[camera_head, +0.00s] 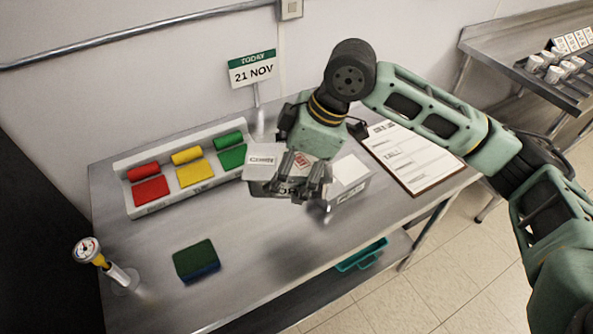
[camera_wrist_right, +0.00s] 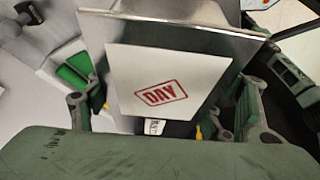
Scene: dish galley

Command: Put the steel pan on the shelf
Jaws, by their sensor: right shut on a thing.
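My right gripper (camera_head: 308,188) is over the middle of the steel table and shut on the steel pan. In the right wrist view the pan (camera_wrist_right: 195,35) is a grey metal body with a pale panel marked DAY in red between the fingers of my right gripper (camera_wrist_right: 165,115). In the head view the gripper hides most of the pan, and I cannot tell whether it touches the table. A lower shelf (camera_head: 315,287) shows under the table. My left gripper is not in view.
A tray (camera_head: 158,208) of red, yellow and green rolls and pads stands at the back left. A sponge (camera_head: 196,260), a dial thermometer (camera_head: 88,250), a date sign (camera_head: 252,70) and a clipboard (camera_head: 412,155) are around. A teal tray (camera_head: 362,256) is below. A steel rack (camera_head: 540,70) stands far right.

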